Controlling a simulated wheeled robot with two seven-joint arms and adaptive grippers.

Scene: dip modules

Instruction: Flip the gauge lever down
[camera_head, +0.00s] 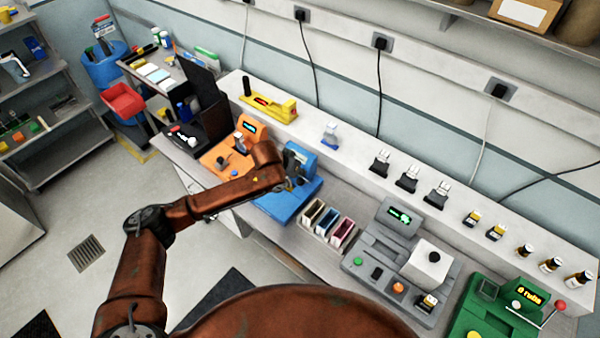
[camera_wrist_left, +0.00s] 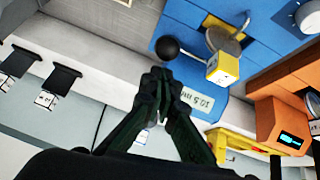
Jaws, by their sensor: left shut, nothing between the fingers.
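The blue gauge (camera_head: 281,206) stands on the bench, partly hidden behind my left arm in the head view. Its blue body (camera_wrist_left: 182,40) fills the upper middle of the left wrist view, with a label reading about 10.5 mm. A lever with a black ball knob (camera_wrist_left: 168,47) sticks out from it. A yellow block (camera_wrist_left: 222,68) sits beside the knob. My left gripper (camera_wrist_left: 157,74) is shut and empty, its fingertips just below the knob in the picture; I cannot tell whether they touch it. In the head view the left gripper (camera_head: 290,182) is at the gauge. My right gripper is out of view.
An orange device (camera_head: 222,158) stands left of the gauge, also in the wrist view (camera_wrist_left: 288,85). Small bins (camera_head: 326,222) and a grey station (camera_head: 375,262) stand to its right. A white ledge with several small parts runs behind. A yellow tool (camera_head: 270,107) lies on it.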

